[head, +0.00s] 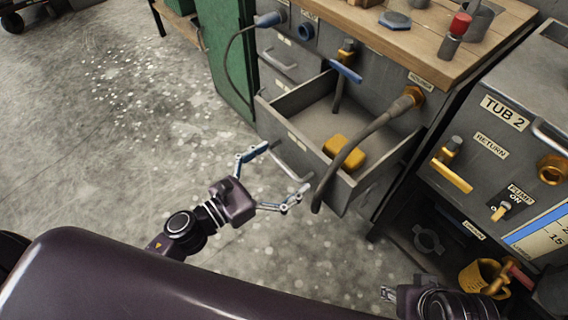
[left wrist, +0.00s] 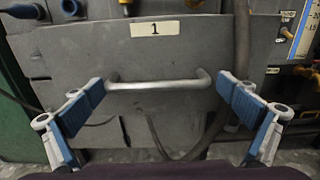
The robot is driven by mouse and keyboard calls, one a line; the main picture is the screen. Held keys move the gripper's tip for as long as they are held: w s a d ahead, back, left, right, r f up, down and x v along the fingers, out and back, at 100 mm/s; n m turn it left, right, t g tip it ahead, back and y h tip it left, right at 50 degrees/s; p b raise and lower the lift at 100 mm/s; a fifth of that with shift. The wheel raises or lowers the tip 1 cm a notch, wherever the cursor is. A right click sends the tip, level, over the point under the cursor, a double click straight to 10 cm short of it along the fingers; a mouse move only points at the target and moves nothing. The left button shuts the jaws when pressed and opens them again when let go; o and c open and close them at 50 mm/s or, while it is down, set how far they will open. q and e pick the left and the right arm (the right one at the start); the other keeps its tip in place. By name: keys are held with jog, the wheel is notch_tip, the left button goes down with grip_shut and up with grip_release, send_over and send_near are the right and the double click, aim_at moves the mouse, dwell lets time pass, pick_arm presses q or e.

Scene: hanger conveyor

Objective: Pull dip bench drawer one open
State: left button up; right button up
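Drawer one (head: 322,151) of the dip bench stands pulled out from the grey cabinet in the head view, with a yellow block (head: 343,152) inside it. In the left wrist view its grey front (left wrist: 190,50) carries a label marked 1 and a metal bar handle (left wrist: 158,83). My left gripper (head: 283,172) is open in front of the drawer. Its two fingers stand at either side of the handle in the wrist view, not closed on it. My right gripper (head: 390,294) shows only in part at the lower right edge, so its fingers cannot be judged.
A thick grey hose (head: 365,135) hangs from the cabinet across the drawer's right side. The tub 2 unit (head: 500,150) stands to the right. A green cabinet (head: 230,60) stands to the left. The floor (head: 110,130) at the left is clear.

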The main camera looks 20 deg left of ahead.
pick_arm(q)
jog(key=v, duration=1.2)
jog(key=shift+w, duration=0.1)
dwell(0.4)
